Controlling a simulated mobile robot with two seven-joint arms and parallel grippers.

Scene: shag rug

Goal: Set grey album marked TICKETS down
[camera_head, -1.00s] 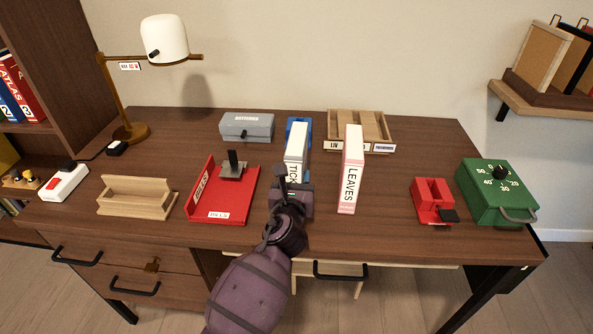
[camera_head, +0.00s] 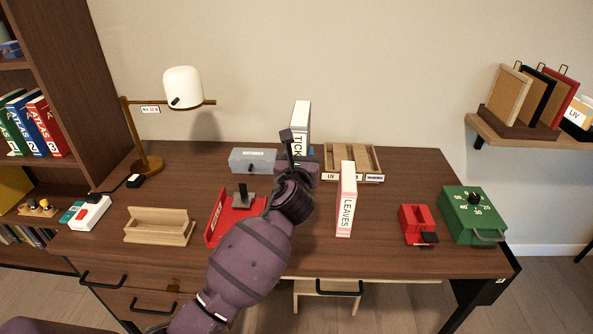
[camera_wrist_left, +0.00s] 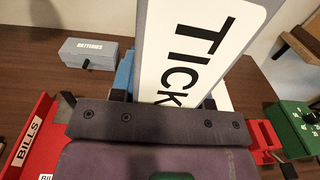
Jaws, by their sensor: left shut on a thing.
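The grey album marked TICKETS (camera_head: 301,118) stands upright with its white lettered spine facing me. My left gripper (camera_head: 298,160) is shut on its lower part and holds it above the back of the desk. In the left wrist view the album (camera_wrist_left: 195,45) rises from behind the gripper (camera_wrist_left: 155,122), its lower lettering hidden. A blue object (camera_wrist_left: 124,72) shows behind it, mostly covered, so I cannot tell the gap between them. My right gripper is not in view.
A pink-and-white LEAVES album (camera_head: 347,205) stands to the right. A grey BATTERIES box (camera_head: 252,160) is at the back left, a wooden sorter (camera_head: 366,160) at the back right. A red BILLS tray (camera_head: 215,222) lies partly under my arm.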

